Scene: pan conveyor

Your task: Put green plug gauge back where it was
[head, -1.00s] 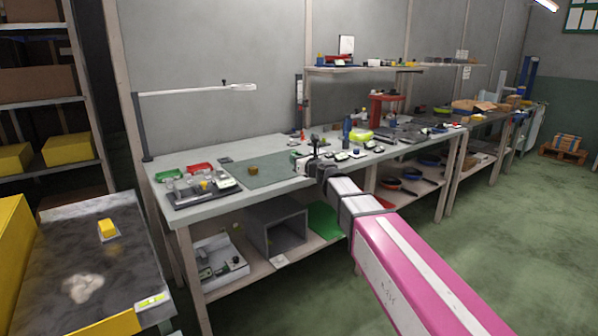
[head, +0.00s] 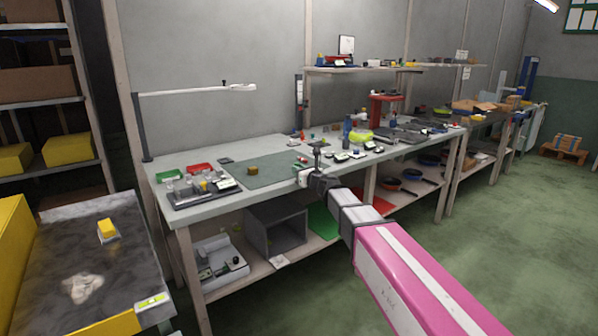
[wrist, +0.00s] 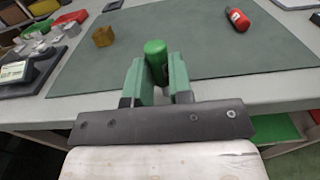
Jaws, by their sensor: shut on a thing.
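The green plug gauge (wrist: 155,50) is a green cylinder between the fingers of my gripper (wrist: 160,80) in the wrist view. The gripper is shut on it, and the fingers hide its lower part. The gauge shows above the front edge of the green mat (wrist: 205,50); whether it touches anything below cannot be told. In the head view, my gripper (head: 306,176) is at the front edge of the workbench, and the gauge is too small to make out there.
A red cylinder (wrist: 238,19) lies on the mat at the right, and a brass block (wrist: 103,36) sits on its left part. A dark tray (head: 203,193) with several small items stands at the bench's left. The mat's middle is clear.

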